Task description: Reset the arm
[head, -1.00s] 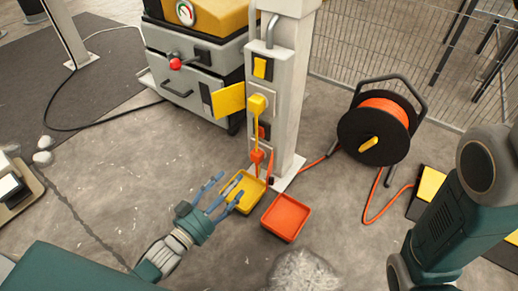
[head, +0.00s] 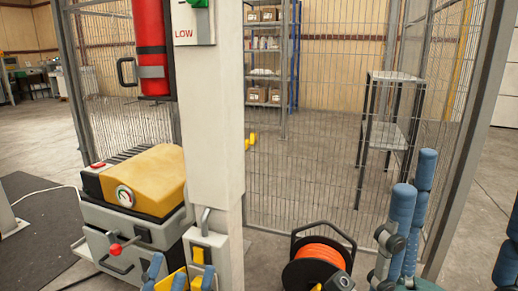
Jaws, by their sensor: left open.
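My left gripper (head: 180,274) is at the bottom edge, left of centre, with its blue fingers spread and nothing seen between them. It is in front of the foot of the pale post (head: 212,130), by the yellow and grey fittings there. Its palm and arm are below the picture. Large blue fingers of my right gripper (head: 455,215) rise close to the camera at the lower right. One is cut off by the right edge, and I cannot tell how far they are closed.
A grey machine with a yellow top (head: 150,180) stands left of the post. An orange cable reel (head: 318,262) is on the floor to its right. A wire mesh fence (head: 300,170) closes off the back, with a metal stand (head: 388,135) behind it.

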